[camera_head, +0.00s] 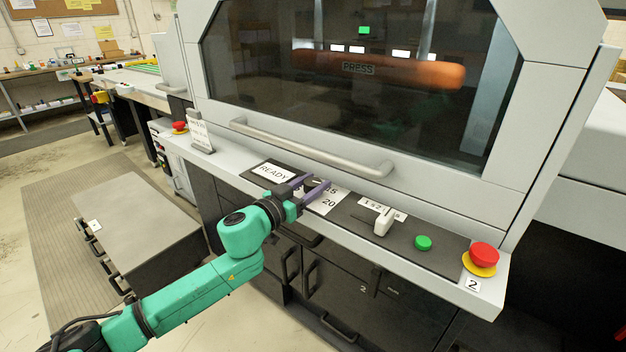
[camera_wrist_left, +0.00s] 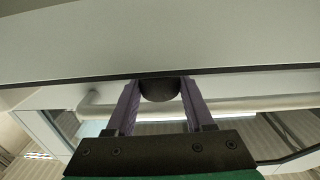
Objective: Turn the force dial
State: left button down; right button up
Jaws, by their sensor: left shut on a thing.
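The force dial shows in the left wrist view as a dark round knob (camera_wrist_left: 160,88) between my two purple fingers. In the head view the dial is mostly hidden by my gripper, beside a white scale plate (camera_head: 328,203) marked 15 and 20. My left gripper (camera_head: 312,187) reaches onto the dark control strip of the press, and it also shows in the left wrist view (camera_wrist_left: 158,100). It is shut on the dial, with one finger on each side. My right gripper is not in view.
A long grey handle bar (camera_head: 310,155) runs just behind the strip, under the dark window. To the right are a white lever (camera_head: 383,222), a green button (camera_head: 423,242) and a red emergency button (camera_head: 484,256). A READY card (camera_head: 272,172) lies left of the gripper.

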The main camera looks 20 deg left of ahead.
pick_arm(q)
jog(key=n+t+y, duration=0.1)
jog(key=n+y, duration=0.1)
jog(key=shift+d+y, duration=0.1)
jog(key=shift+y, duration=0.3)
jog(key=n+y, duration=0.1)
jog(key=y+b, duration=0.1)
jog(key=y, duration=0.1)
jog(key=shift+f+n+t, duration=0.2)
jog(key=shift+n+t, duration=0.1)
jog(key=shift+n, duration=0.1)
jog(key=n+y+b, duration=0.2)
jog(key=y, duration=0.1)
jog(key=n+y+b, duration=0.2)
jog(key=y+b, duration=0.1)
jog(key=shift+f, duration=0.1)
jog(key=shift+n+g+y+b, duration=0.4)
jog(key=shift+g+y+b, duration=0.1)
jog(key=shift+y+b, duration=0.25)
jog(key=shift+r+n+y+b, duration=0.3)
jog(key=shift+n+y+b, duration=0.15)
jog(key=shift+y, duration=0.1)
jog(key=shift+r, duration=0.1)
jog(key=shift+c, duration=1.4)
grip_release()
jog(key=shift+a, duration=0.2)
